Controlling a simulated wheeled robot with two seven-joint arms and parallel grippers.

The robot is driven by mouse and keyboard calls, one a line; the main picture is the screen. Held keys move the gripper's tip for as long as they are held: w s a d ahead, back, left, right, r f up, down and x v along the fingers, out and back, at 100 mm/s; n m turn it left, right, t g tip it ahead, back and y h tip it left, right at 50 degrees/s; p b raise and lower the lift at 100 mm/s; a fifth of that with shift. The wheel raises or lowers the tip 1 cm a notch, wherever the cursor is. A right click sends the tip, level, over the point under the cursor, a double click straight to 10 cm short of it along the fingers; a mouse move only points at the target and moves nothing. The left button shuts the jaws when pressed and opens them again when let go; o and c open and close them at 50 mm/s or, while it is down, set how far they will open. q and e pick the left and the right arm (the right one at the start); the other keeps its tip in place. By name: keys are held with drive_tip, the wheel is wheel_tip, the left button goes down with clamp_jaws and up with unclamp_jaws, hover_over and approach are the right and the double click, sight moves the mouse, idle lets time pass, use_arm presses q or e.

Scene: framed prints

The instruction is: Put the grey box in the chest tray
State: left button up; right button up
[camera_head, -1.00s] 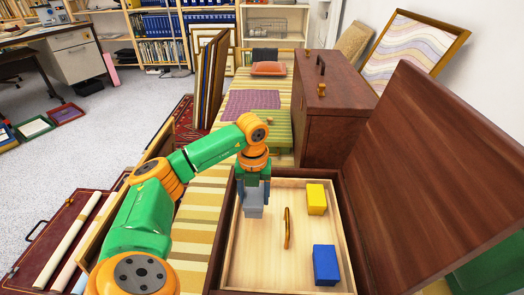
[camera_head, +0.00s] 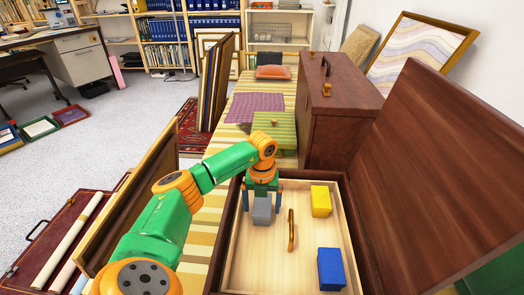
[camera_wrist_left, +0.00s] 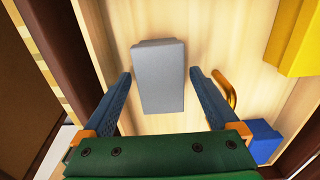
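The grey box (camera_head: 262,211) stands in the pale wooden chest tray (camera_head: 262,262), near its far left corner. It also shows in the left wrist view (camera_wrist_left: 159,80), lying between my fingers against the tray floor. My left gripper (camera_head: 261,203) is open above and around the box, one finger on each side. In the left wrist view narrow gaps show between the box and the fingers. My right gripper is not in view.
The tray also holds a yellow block (camera_head: 321,201), a blue block (camera_head: 331,269) and a curved brass handle (camera_head: 291,230). The open chest lid (camera_head: 430,180) rises on the right. A brown case (camera_head: 338,115) stands behind. A green striped box (camera_head: 274,130) lies beyond the tray.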

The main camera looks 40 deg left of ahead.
sight(262, 204)
use_arm(q)
wheel_tip(262, 204, up, 12)
drive_tip(key=p, duration=0.3)
drive_tip(key=shift+r, duration=0.2)
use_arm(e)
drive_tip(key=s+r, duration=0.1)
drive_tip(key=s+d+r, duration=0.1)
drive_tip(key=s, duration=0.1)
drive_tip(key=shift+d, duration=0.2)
